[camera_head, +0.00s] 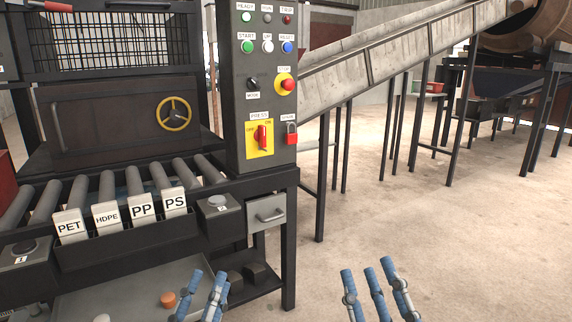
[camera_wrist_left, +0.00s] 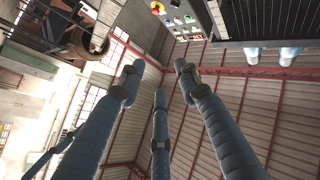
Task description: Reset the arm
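My left gripper (camera_head: 207,288) is at the bottom of the head view, in front of the lower tray of the machine. Its blue fingers point up. In the left wrist view its three fingers (camera_wrist_left: 160,82) are spread apart with nothing between them, and they point up toward the roof. My right gripper (camera_head: 370,278) is at the bottom right of the head view, over bare floor. Its blue fingers stand apart, point up and hold nothing. Both arms are mostly below the picture.
A control cabinet (camera_head: 235,100) with buttons and a red-yellow switch stands ahead. Label blocks (camera_head: 141,209) reading PET, HDPE, PP and PS stand before rollers (camera_head: 107,188). An orange piece (camera_head: 168,299) lies in the tray (camera_head: 130,301). A sloping conveyor (camera_head: 400,47) runs right. Floor (camera_head: 430,220) at right is clear.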

